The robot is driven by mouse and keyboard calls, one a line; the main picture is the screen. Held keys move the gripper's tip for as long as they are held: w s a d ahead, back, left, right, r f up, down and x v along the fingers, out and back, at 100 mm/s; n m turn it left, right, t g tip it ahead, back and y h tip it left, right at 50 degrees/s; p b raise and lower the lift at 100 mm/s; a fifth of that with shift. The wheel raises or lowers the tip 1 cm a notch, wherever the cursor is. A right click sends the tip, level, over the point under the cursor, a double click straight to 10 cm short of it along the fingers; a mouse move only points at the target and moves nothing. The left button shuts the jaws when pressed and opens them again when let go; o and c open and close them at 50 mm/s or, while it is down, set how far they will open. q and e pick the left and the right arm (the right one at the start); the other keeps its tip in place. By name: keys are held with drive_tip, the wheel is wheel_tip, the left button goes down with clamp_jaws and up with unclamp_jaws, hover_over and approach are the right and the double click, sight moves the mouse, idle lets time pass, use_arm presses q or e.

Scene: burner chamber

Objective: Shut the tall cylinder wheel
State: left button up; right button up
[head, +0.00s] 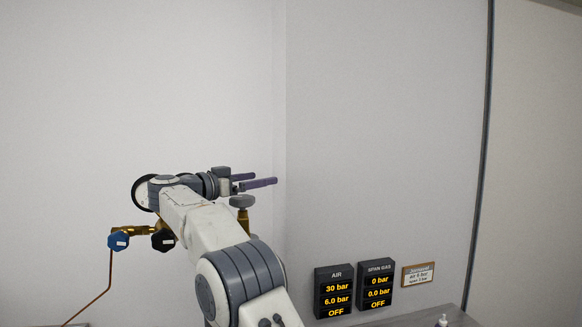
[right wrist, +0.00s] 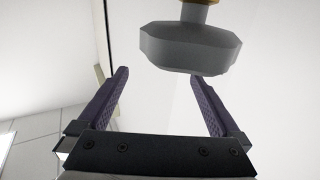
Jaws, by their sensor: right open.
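A grey wheel (head: 242,201) sits on top of a brass valve (head: 243,218), partly hidden by my right arm. In the right wrist view a large grey wheel (right wrist: 190,50) fills the top middle, with a bit of brass at its upper edge. My right gripper (head: 266,179) is above the wheel in the head view, its two purple fingers pointing right. In the right wrist view the fingers of the right gripper (right wrist: 160,78) are apart with nothing between them. The wheel appears clear of both fingers. The cylinder body is not visible. My left gripper is out of view.
A blue knob (head: 118,241) and a black knob (head: 163,240) sit on brass fittings at left, with a copper pipe (head: 97,297) running down. An AIR display (head: 334,291) and a SPAN GAS display (head: 377,286) are on the wall, beside a small sign (head: 418,274).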

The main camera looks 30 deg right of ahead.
drive_tip(key=s+d+r+b, duration=0.4)
drive_tip(key=s+d+r, duration=0.1)
drive_tip(key=s+d, duration=0.1)
drive_tip(key=shift+s+d+r, duration=0.35)
drive_tip(key=shift+s+r, duration=0.05)
drive_tip(key=shift+s, duration=0.45)
